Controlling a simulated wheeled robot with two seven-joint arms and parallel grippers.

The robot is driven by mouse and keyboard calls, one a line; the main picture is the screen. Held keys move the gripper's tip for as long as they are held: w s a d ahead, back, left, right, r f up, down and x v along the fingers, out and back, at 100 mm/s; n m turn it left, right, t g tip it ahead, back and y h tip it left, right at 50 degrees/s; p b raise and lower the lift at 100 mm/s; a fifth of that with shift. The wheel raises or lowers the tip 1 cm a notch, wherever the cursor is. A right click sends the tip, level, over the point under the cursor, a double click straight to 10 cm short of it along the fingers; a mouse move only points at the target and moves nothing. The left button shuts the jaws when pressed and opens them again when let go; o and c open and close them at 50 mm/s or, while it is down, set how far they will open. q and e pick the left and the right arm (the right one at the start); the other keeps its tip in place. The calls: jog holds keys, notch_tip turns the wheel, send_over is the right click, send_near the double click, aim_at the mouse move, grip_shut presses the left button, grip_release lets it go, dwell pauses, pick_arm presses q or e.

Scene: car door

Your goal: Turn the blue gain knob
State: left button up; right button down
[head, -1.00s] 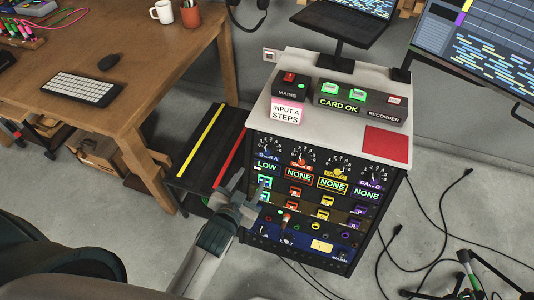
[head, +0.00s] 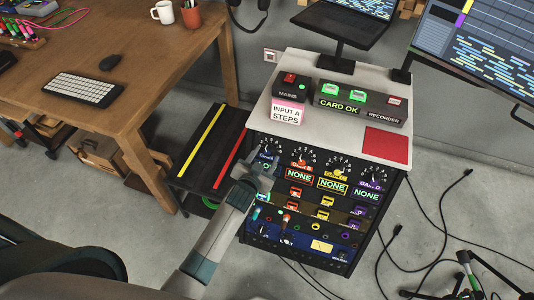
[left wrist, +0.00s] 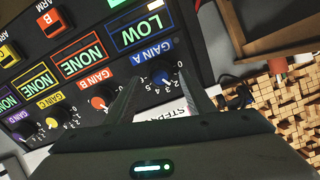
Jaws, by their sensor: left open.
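The blue gain knob (left wrist: 160,77) sits on the rack's front panel beside the blue GAIN A label (left wrist: 152,52). A display (left wrist: 141,28) by that label reads LOW. My left gripper (head: 265,163) is open in front of the panel's upper left corner. In the left wrist view its two fingers reach toward the blue knob, one on each side; contact cannot be told. In the head view the gripper covers the LOW display and most of the knob. My right gripper is not in view.
The red gain knob (left wrist: 98,103) and yellow gain knob (left wrist: 51,123) are beside the blue one, with displays reading NONE. The rack top (head: 345,140) carries a mains box (head: 290,88), a CARD OK box (head: 345,103) and an INPUT A STEPS sign (head: 286,112). Cables lie on the floor.

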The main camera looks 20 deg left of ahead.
aim_at(269, 151)
pick_arm(q)
jog(key=shift+x, duration=1.3)
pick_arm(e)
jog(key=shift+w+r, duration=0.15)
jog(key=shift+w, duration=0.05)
pick_arm(q)
jog(key=c, duration=1.1)
jog(key=shift+o, duration=0.2)
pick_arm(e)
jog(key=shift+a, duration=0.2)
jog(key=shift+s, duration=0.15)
